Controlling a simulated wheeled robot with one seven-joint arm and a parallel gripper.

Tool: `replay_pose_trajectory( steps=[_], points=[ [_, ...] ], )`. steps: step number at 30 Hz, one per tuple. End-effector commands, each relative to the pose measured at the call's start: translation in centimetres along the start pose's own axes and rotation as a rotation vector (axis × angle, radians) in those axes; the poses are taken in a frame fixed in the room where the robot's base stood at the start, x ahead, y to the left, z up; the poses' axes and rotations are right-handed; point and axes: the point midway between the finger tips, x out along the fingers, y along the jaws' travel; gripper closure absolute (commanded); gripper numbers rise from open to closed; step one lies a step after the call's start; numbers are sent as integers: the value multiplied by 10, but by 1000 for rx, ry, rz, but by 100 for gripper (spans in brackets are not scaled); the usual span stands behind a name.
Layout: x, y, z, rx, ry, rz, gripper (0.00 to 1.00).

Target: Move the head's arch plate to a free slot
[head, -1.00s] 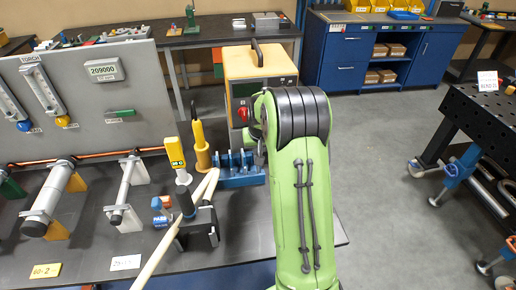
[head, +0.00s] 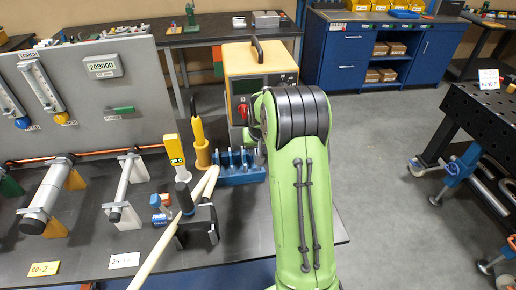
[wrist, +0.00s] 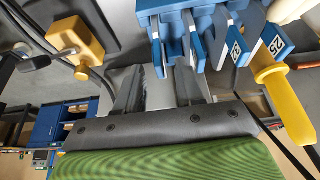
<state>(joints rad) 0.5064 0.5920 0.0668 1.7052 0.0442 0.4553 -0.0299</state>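In the head view the rack (head: 240,176) stands on the dark bench beside my arm. I cannot tell which plate is the arch plate. My gripper (wrist: 160,85) shows in the wrist view just below the rack. Its two dark fingers are apart, with a pale surface visible between them. I see no plate clearly held. My arm hides the gripper in the head view.
A yellow torch-like tool (head: 201,146) stands left of the rack. A black stand (head: 197,226) with pale rods is in front of it. A grey panel (head: 90,95) with tubes is at the left.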

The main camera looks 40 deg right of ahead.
Motion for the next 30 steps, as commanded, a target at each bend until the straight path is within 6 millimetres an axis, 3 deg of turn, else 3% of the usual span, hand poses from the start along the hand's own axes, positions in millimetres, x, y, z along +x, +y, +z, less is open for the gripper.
replay_pose_trajectory(
  steps=[5, 12, 18, 22, 30],
  points=[
    [-29, 0, -1, -1, 6, 0, 63],
    [-99, 0, -2, 0, 7, 0, 63],
    [-144, 0, -1, -1, 4, 0, 63],
    [-156, 0, 0, -1, 2, 0, 63],
    [-160, -2, 2, -4, 2, -2, 63]
  ],
)
